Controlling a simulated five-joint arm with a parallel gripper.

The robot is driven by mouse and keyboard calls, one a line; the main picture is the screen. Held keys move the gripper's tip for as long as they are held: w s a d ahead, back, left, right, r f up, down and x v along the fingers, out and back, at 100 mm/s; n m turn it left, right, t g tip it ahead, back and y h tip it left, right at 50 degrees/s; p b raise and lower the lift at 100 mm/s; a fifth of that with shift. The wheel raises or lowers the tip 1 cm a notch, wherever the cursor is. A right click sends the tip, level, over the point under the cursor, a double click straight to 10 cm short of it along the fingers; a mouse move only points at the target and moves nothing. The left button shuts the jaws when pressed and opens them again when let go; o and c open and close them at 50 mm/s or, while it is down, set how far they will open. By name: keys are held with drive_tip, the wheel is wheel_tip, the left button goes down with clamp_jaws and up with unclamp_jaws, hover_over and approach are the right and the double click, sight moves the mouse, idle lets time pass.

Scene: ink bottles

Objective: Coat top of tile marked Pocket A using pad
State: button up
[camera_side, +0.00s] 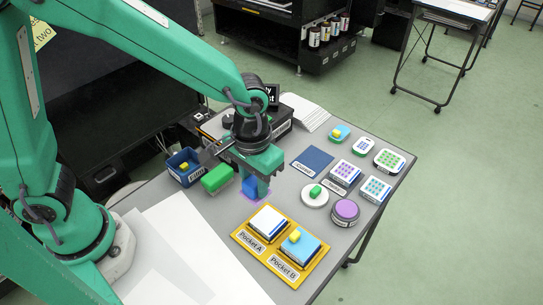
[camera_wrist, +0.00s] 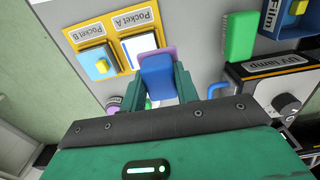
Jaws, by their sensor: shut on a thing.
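My gripper (camera_side: 257,185) is shut on a blue block-shaped pad (camera_side: 250,186), with a flat purple piece (camera_side: 259,199) under it. In the wrist view the blue pad (camera_wrist: 157,77) sits between my fingers, with the purple piece (camera_wrist: 147,54) showing past its far end. I cannot tell whether the purple piece is joined to the pad or lies on the table. The white-topped Pocket A tile (camera_side: 268,220) sits in the yellow tray (camera_side: 238,237), in front of and right of my gripper. Its white top (camera_wrist: 131,42) is partly hidden in the wrist view.
Pocket B (camera_side: 300,250) holds a light blue tile with a yellow block on it. A green block (camera_side: 216,179) and a blue Film bin (camera_side: 172,171) stand left. A white dish (camera_side: 308,200), purple-topped jar (camera_side: 345,211) and dotted pieces (camera_side: 375,189) stand right. The UV lamp box (camera_wrist: 255,78) is close behind.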

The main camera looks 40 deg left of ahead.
drive_tip(key=shift+f, duration=2.15)
drive_tip(key=shift+f, duration=1)
drive_tip(key=shift+d+r, duration=0.1)
drive_tip(key=shift+d, duration=1.55)
drive_tip(key=shift+d, duration=0.1)
drive_tip(key=shift+d, duration=1.6)
drive_tip(key=shift+f, duration=0.2)
drive_tip(key=shift+a, duration=0.15)
drive_tip(key=shift+s+a, duration=0.1)
drive_tip(key=shift+a, duration=1.5)
